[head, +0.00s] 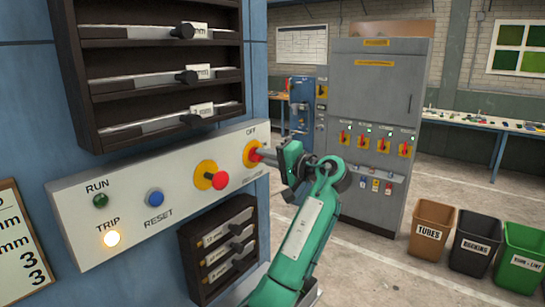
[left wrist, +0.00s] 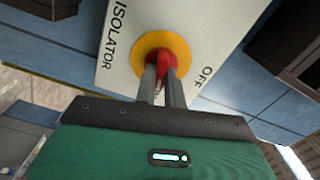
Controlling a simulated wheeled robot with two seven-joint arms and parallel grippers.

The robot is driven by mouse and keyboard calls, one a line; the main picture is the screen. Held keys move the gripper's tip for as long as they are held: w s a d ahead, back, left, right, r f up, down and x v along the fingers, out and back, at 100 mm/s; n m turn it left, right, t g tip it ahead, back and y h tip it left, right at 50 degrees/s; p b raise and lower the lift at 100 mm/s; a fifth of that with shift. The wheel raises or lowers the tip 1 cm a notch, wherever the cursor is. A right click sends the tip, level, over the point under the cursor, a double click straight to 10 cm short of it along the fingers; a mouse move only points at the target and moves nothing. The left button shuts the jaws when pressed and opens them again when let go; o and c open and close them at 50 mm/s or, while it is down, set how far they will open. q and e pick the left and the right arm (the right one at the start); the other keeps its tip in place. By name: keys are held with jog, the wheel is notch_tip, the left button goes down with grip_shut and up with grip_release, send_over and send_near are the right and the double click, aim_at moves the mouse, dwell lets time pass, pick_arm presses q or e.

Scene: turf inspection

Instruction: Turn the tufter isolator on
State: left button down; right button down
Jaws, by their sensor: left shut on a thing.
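The isolator (head: 252,152) is a red rotary handle on a yellow round plate at the right end of a pale control panel (head: 140,215). The word OFF stands above it in the head view. In the left wrist view the yellow plate (left wrist: 179,45) lies between the words ISOLATOR and OFF. My left gripper (head: 266,156) reaches it from the right, its fingers shut on the red handle (left wrist: 162,63). The fingers hide part of the handle, so its exact angle is hard to tell. My right gripper is not in view.
The panel also bears a red push button (head: 220,181), a blue RESET button (head: 155,198), a dark green RUN lamp (head: 100,201) and a lit TRIP lamp (head: 112,239). Dark racks (head: 150,70) sit above and below. A grey cabinet (head: 375,90) and bins (head: 432,225) stand beyond.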

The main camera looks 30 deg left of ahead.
pick_arm(q)
jog(key=m, duration=0.2)
jog(key=shift+m+p, duration=0.3)
jog(key=shift+p, duration=0.05)
jog(key=shift+m, duration=0.3)
jog(key=c, duration=1.5)
grip_release()
jog(key=shift+a, duration=0.1)
